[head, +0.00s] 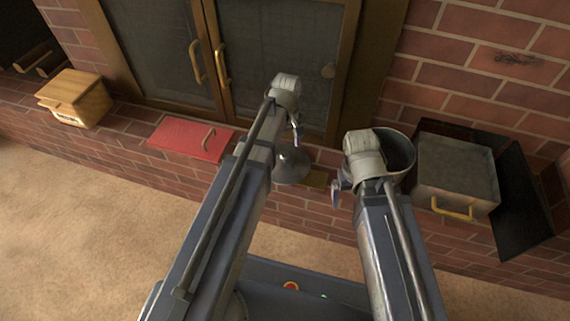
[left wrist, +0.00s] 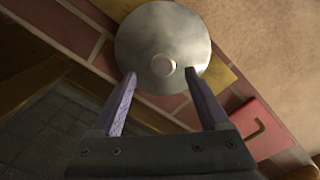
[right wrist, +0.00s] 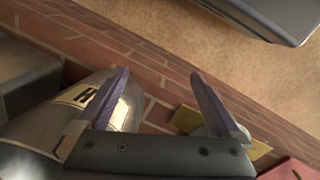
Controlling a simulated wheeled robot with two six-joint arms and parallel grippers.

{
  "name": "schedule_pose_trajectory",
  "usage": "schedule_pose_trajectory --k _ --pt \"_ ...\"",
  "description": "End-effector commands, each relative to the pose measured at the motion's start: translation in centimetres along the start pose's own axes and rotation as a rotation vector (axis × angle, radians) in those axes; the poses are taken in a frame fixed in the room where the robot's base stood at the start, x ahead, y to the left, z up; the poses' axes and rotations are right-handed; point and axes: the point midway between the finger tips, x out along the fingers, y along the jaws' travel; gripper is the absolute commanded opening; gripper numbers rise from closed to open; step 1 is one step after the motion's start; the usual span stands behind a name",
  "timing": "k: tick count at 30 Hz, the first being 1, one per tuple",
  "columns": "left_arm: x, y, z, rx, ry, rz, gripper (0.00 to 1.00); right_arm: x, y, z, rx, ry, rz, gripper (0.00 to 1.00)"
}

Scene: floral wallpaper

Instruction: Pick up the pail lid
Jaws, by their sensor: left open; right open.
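The pail lid (head: 291,168) is a round grey metal disc with a small round knob. It lies on the brick ledge in front of the glass doors, and it fills the top middle of the left wrist view (left wrist: 150,30). My left gripper (left wrist: 160,74) is open, with its two fingertips on either side of the knob in that view. I cannot tell whether they touch the lid. My right gripper (right wrist: 158,73) is open beside the metal pail (head: 404,150). The pail, with a pale label, also shows in the right wrist view (right wrist: 45,125).
A grey box (head: 455,165) with a yellow handle and a black panel (head: 522,205) stand at right.

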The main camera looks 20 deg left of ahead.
Motion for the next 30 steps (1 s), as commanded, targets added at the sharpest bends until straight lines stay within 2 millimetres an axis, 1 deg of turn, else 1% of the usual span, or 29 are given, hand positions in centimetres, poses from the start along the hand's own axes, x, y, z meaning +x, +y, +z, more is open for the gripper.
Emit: schedule_pose_trajectory --k 4,7,18,21,27,28,30 --pt "0.1 0.0 0.0 0.000 0.000 0.000 0.79 0.1 0.0 0.0 0.000 0.000 0.000 1.00" --pt "0.8 -0.1 0.0 0.000 0.000 0.000 0.79 0.8 -0.1 -0.1 0.001 0.000 0.000 1.00" --pt "5.0 -0.4 -0.1 0.000 0.000 0.000 0.79 5.0 -0.5 -0.3 0.011 0.000 0.000 1.00" --pt "5.3 -0.4 -0.1 0.000 0.000 0.000 0.79 5.3 -0.5 -0.3 0.013 0.000 0.000 1.00" --pt "5.1 -0.4 -0.1 0.000 0.000 0.000 0.79 5.1 -0.5 -0.3 0.013 0.000 0.000 1.00" --pt "5.1 -0.4 -0.1 0.000 0.000 0.000 0.77 5.0 -0.5 -0.3 0.013 0.000 0.000 1.00" --pt "5.1 -0.4 -0.1 0.000 0.000 0.000 0.69 5.0 -0.5 -0.3 0.013 0.000 0.000 1.00"
